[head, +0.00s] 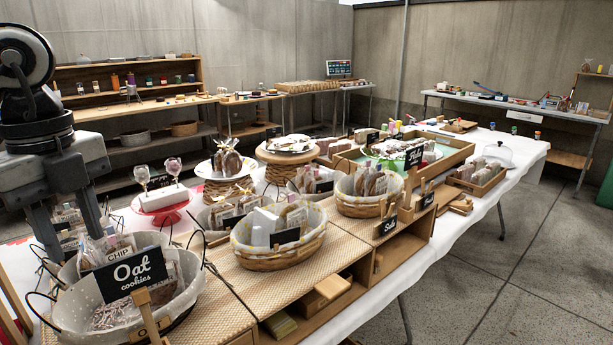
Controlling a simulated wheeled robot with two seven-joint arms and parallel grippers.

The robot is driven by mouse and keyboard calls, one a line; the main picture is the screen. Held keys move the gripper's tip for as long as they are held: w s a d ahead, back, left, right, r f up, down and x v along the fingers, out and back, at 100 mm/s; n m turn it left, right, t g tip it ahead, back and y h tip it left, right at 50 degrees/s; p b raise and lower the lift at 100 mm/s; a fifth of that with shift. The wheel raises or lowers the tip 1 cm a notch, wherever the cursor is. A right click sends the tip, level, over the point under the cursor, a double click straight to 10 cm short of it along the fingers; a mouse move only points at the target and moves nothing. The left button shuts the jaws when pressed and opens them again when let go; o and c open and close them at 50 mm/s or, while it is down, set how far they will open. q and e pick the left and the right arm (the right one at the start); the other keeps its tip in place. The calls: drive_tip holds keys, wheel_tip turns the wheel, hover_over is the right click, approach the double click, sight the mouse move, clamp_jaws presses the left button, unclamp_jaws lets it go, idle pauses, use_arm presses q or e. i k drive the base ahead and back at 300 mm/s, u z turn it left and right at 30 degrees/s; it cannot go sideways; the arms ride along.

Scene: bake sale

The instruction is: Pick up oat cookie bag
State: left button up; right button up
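The oat cookie basket (78,310) is at the lower left, white-lined with dark wire handles. Shredded filler (118,312) shows in the basket. The sign hides part of the bags, so I cannot tell which one is the oat cookie bag. My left gripper (72,242) points down at the basket's back left, its two fingers apart with nothing clearly held. My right gripper is out of view.
A second lined basket (262,257) stands to the right on a woven mat (290,282), and a third basket (360,209) is beyond it. A red stand (165,211) with lollipop-like sweets is behind the oat basket. Small wooden easels and wire handles crowd the area.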

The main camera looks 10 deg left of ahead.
sight(377, 182)
drive_tip(key=z, duration=0.85)
drive_tip(key=i, duration=1.65)
drive_tip(key=z, duration=0.05)
